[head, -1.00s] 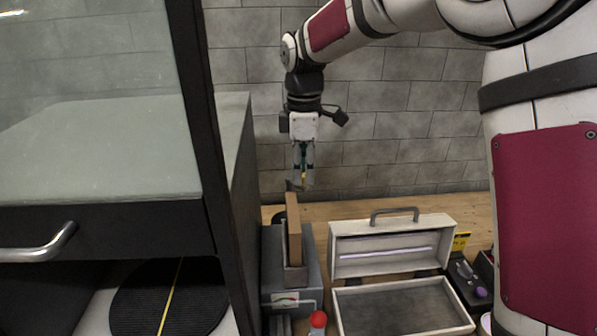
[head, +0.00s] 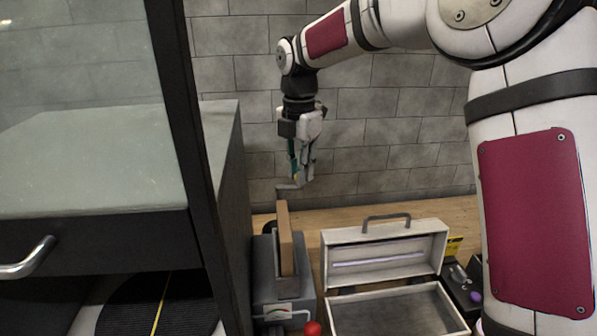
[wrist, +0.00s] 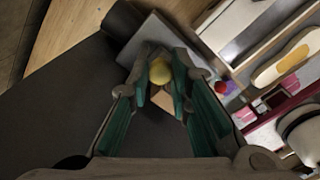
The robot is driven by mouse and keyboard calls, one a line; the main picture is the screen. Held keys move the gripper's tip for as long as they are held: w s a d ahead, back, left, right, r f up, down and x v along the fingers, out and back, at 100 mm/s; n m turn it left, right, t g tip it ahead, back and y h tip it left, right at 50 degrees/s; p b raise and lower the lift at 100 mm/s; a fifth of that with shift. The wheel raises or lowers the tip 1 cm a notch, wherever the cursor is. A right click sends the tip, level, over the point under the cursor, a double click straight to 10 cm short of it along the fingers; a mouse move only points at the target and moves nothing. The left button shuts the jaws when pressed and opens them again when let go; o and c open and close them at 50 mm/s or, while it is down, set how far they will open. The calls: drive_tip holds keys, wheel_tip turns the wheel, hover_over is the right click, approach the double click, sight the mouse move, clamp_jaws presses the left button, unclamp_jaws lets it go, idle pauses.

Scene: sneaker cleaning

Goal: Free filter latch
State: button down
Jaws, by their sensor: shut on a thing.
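My gripper (head: 300,180) hangs above the grey machine (head: 268,268) near the brick wall. An upright tan panel (head: 284,238), likely the filter, stands in the machine's slot just below the gripper. Its tan edge also shows beyond the fingers in the wrist view (wrist: 165,100).
An open pale case (head: 328,258) with a handle lies right of the machine. A red knob (head: 312,328) stands at the front. A dark-framed glass cabinet (head: 192,150) closes off the left. Small items (head: 466,283) sit at the far right.

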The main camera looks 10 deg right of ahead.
drive_tip(key=shift+w+n, duration=0.2)
drive_tip(key=shift+n, duration=0.2)
drive_tip(key=c, duration=1.5)
unclamp_jaws()
drive_tip(key=shift+o, duration=0.2)
drive_tip(key=shift+r, duration=0.1)
wheel_tip(320, 180, up, 12)
drive_tip(key=shift+s, duration=0.1)
